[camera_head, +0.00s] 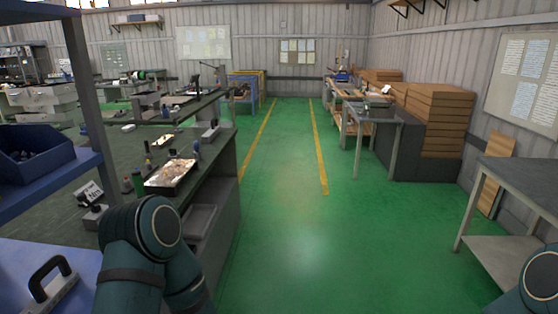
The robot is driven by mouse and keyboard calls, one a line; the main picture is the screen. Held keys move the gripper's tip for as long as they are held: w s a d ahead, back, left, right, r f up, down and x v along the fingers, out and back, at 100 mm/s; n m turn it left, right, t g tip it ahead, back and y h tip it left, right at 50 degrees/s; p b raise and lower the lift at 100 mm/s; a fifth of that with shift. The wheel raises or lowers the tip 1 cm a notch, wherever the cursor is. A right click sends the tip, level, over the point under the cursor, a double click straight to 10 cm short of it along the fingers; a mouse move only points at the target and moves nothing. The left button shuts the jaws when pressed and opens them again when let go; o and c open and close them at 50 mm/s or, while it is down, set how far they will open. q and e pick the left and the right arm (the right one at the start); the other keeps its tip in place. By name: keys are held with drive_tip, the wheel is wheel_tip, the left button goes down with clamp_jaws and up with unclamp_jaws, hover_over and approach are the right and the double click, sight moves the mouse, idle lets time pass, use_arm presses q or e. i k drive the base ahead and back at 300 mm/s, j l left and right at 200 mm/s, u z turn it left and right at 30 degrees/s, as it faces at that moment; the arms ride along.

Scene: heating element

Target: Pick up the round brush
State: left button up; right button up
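I cannot make out a round brush for certain in the head view. Small items stand on the dark workbench (125,152) at the left, too small to tell apart fully. Among them are a shallow tray (171,176) with mixed contents, a green bottle (138,184) and a small dark upright item (147,146). My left arm's teal links rise at the lower left, in front of the bench. A bit of my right arm shows at the lower right edge. Neither gripper is in view.
A blue shelf unit with a blue bin (35,155) stands close at the left. The green floor (285,215) between is clear.

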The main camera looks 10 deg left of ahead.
sight(146, 144)
drive_tip(key=i+l+u, duration=0.1)
drive_tip(key=i+u, duration=0.15)
drive_tip(key=u, duration=0.15)
drive_tip(key=i+l+u, duration=0.15)
drive_tip(key=u, duration=0.2)
drive_tip(key=i+l+u, duration=0.2)
drive_tip(key=u, duration=0.2)
drive_tip(key=i+l+u, duration=0.3)
drive_tip(key=i, duration=0.25)
drive_tip(key=i+l+u, duration=0.35)
drive_tip(key=l, duration=0.25)
drive_tip(key=i, duration=0.1)
